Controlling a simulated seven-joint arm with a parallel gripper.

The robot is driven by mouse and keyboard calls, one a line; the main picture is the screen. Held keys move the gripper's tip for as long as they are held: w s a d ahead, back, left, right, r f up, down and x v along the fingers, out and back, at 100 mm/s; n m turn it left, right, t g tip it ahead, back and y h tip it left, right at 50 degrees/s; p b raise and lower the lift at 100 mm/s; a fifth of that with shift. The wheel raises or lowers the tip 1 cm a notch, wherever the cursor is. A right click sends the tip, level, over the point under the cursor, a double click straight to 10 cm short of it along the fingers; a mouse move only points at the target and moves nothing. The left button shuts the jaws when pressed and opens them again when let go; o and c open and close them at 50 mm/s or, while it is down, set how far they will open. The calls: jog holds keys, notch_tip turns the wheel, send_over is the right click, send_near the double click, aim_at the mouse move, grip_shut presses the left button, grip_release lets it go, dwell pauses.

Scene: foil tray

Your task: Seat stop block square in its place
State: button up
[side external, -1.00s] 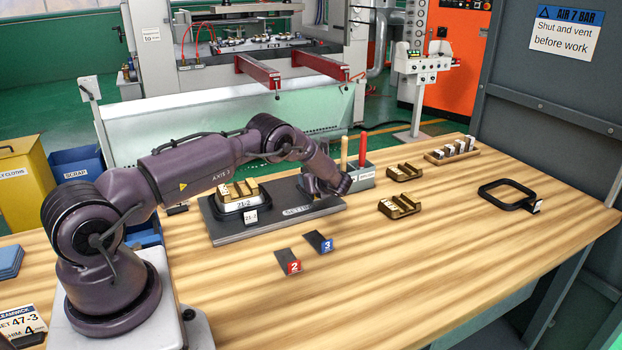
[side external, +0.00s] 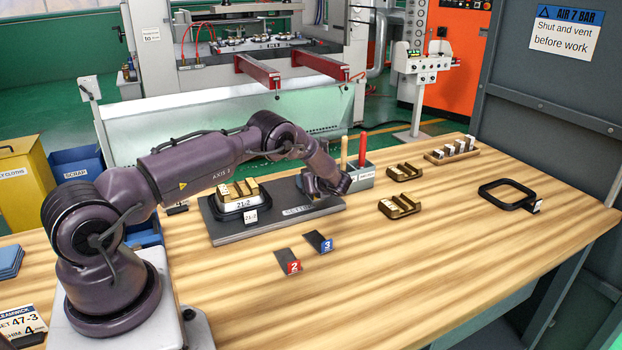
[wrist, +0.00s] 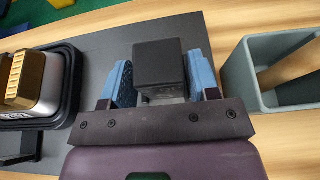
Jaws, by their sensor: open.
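The stop block, seen as a dark square block (wrist: 161,65), stands on the dark grey base plate (wrist: 100,58) in the wrist view. My gripper (wrist: 159,78) is open, with one blue finger pad on each side of the block. The left pad shows a narrow gap to the block; on the right I cannot tell whether pad and block touch. In the side view my gripper (side external: 319,194) is low over the right end of the plate (side external: 270,228) and hides the block. Whether the block sits square against its place cannot be seen.
A black-rimmed nest (side external: 228,207) marked 21-2 holds a brass-coloured part (side external: 240,188) on the plate's left. A grey bin (side external: 362,179) with handled tools stands close right of my gripper. Brass parts (side external: 400,206), tags 2 and 3 and a black frame (side external: 507,194) lie farther off.

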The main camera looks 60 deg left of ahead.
jog(key=shift+r, duration=1.85)
jog(key=shift+o, duration=0.4)
jog(key=o, duration=0.5)
jog(key=shift+f, duration=0.1)
jog(key=shift+r, duration=2.1)
